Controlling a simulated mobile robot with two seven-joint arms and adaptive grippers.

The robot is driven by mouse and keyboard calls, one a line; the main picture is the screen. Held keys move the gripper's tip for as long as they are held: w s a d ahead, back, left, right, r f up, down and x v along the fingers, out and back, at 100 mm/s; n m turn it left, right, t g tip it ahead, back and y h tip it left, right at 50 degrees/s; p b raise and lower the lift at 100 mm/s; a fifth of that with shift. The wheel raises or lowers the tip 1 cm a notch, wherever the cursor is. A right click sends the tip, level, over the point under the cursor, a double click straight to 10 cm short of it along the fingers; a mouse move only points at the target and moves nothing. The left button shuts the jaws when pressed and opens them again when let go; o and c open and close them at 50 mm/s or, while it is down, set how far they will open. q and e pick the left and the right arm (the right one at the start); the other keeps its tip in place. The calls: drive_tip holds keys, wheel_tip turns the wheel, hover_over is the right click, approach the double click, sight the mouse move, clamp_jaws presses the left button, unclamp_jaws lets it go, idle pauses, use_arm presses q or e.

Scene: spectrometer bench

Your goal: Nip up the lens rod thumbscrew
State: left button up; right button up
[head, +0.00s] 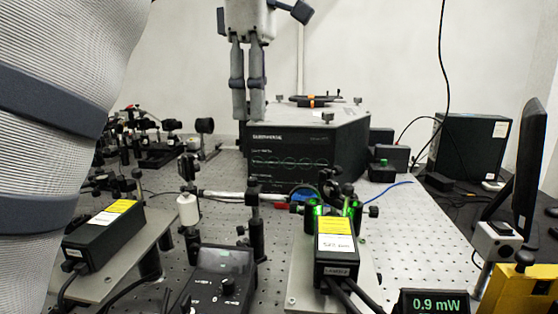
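My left gripper (247,100) hangs fingers-down at the top middle, in front of the pale wall and the black spectrometer box (305,140). Its two grey fingers are close together with a narrow gap, and I see nothing between them. Several black optic posts stand on the perforated bench (420,240). One black post (256,225) stands in the middle, with a small dark knob (240,230) at its side. Another post carries an upright dark mount (187,168) to its left. I cannot tell which knob is the lens rod thumbscrew. My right gripper does not show.
A black laser module (336,262) stands at the front, lit green behind. A second module (103,235) sits at left. A control box (220,280) and a power meter (434,303) are at the front edge. A monitor (528,165) stands at right. My own arm covers the left side.

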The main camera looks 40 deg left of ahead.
sight(252, 178)
use_arm(q)
drive_tip(key=s+f, duration=0.1)
drive_tip(key=f, duration=0.2)
drive_tip(key=shift+s, duration=0.35)
drive_tip(key=f, duration=0.8)
drive_tip(key=shift+w+f+p, duration=0.2)
drive_tip(key=shift+w+p, duration=0.1)
drive_tip(key=shift+p, duration=0.05)
clamp_jaws()
